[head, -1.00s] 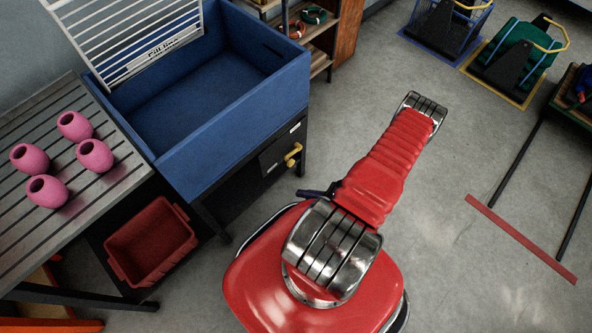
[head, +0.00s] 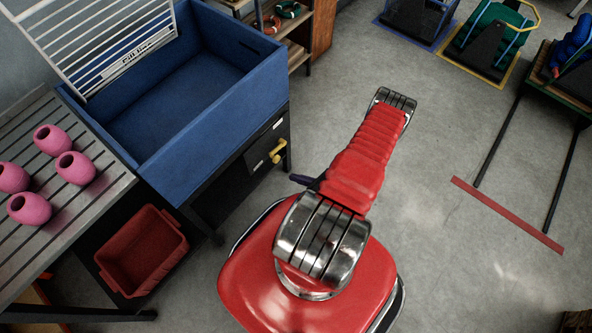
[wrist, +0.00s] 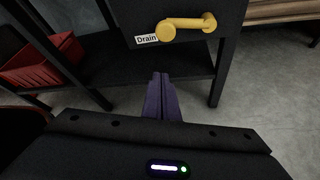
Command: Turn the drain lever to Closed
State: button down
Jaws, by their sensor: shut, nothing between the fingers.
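The yellow drain lever (head: 277,152) is on a dark panel below the blue tank in the head view. In the wrist view the lever (wrist: 188,24) lies nearly level, at the top, with a white "Drain" label (wrist: 146,39) beside its left end. I cannot read any Closed mark. My gripper (wrist: 160,78) shows dark purple fingers, pressed together and empty, below the lever in the wrist view and apart from it. In the head view my gripper (head: 294,179) is partly hidden by my red arm, just right of and below the lever.
The blue tank (head: 212,152) stands on a dark frame, with a white slatted rack (head: 100,45) at its back. A red bin (head: 143,252) sits low at left, below a slatted table (head: 105,190) with several pink floats.

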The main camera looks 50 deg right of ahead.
aim_at(277, 149)
jog(key=x, duration=0.9)
jog(key=shift+w+d+r, duration=0.1)
jog(key=shift+d+r, duration=0.1)
jog(key=shift+r, duration=0.45)
jog(key=shift+d+r, duration=0.25)
jog(key=shift+r, duration=0.4)
jog(key=shift+w+d+r, duration=0.1)
jog(key=shift+d+r, duration=0.1)
jog(key=shift+r, duration=0.45)
jog(key=shift+a, duration=0.1)
